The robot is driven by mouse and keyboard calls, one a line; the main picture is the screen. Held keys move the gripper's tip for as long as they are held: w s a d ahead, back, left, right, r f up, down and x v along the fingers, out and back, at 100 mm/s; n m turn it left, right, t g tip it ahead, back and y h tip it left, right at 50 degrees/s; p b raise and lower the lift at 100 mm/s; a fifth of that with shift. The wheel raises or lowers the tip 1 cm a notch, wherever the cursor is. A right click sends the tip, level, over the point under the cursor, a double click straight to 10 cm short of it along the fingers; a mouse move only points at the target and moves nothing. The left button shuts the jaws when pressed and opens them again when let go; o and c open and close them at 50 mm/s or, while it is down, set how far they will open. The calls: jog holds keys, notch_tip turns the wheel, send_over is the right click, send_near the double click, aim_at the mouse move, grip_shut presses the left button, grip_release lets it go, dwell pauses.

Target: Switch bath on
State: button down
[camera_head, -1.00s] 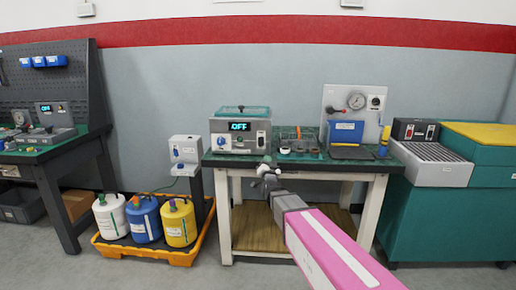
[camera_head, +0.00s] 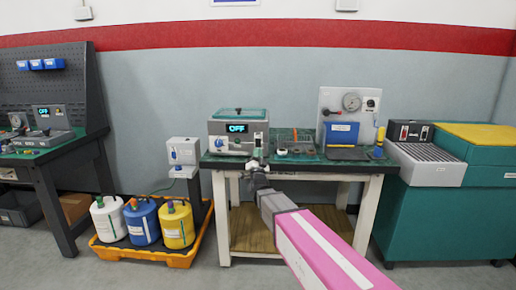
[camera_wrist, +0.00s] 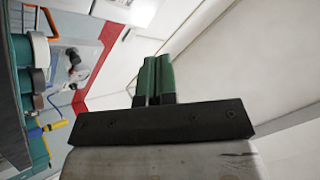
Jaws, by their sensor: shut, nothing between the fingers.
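The bath (camera_head: 238,145) is a grey box with a teal lid on the middle table, and its display (camera_head: 237,128) reads OFF. A blue knob (camera_head: 220,143) is on the left of its front. My gripper (camera_head: 257,152) is in front of the bath's lower right front and hides part of it, including the area around the switch at the right. I cannot tell whether it touches. In the wrist view my gripper's green fingers (camera_wrist: 154,75) are together and empty, with a pale surface close beyond them.
The green-topped table (camera_head: 290,168) also carries small parts and a gauge panel (camera_head: 347,110) to the right. A grey unit and teal cabinet (camera_head: 430,220) are at the right.

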send_near(259, 140)
jog(key=shift+r+x, duration=0.2)
jog(key=shift+x, duration=2.05)
jog(key=shift+a, duration=0.1)
jog(key=shift+w, duration=0.25)
